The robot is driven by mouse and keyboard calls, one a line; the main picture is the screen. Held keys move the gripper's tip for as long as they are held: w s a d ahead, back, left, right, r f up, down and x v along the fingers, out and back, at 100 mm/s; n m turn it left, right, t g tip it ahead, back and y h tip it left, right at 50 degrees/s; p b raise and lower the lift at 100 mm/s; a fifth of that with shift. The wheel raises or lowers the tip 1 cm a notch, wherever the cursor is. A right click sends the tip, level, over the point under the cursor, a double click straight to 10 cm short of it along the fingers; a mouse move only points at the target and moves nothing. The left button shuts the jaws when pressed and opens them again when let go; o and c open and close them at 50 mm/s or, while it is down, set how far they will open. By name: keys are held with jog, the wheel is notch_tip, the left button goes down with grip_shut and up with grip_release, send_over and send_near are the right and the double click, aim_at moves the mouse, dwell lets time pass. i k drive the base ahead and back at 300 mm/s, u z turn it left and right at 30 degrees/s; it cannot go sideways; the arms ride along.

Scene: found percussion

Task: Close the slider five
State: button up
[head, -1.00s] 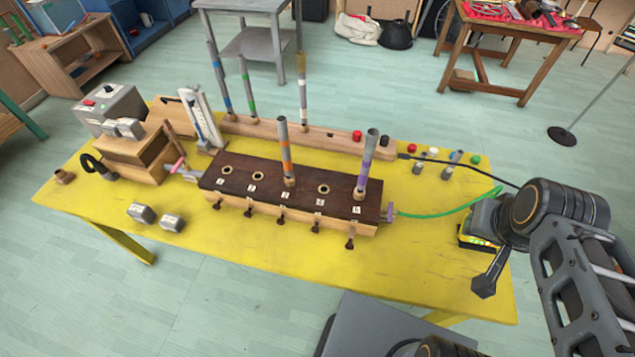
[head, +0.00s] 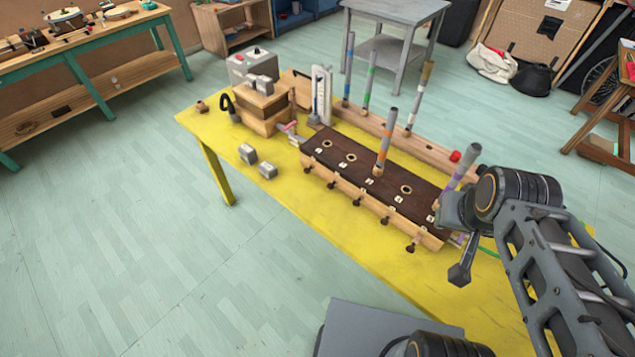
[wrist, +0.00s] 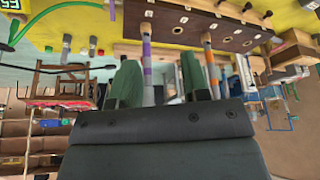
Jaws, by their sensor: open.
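A long wooden box with a dark top (head: 345,157) stands on the yellow table, with a row of small dark slider knobs along its front. The knob of slider five (head: 411,248) is at the near right end and stands out farther than the others. An orange-striped tube (head: 385,143) and a purple-striped tube (head: 458,172) stand in the top. The dark top also shows upside down in the wrist view (wrist: 185,24). My gripper (wrist: 160,80) is open and empty, its green fingers spread, apart from the box.
A yellow table (head: 330,225) has a bare front strip. A green cable (head: 487,251) lies at the right end. Open floor is at left.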

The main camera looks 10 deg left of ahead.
aim_at(410, 249)
jog(key=u, duration=0.45)
jog(key=k, duration=0.5)
jog(key=z, duration=0.3)
jog(key=i, duration=0.45)
jog(key=z, duration=0.6)
jog(key=k, duration=0.85)
jog(key=u, duration=1.45)
jog(key=i, duration=0.35)
jog(key=z, duration=0.4)
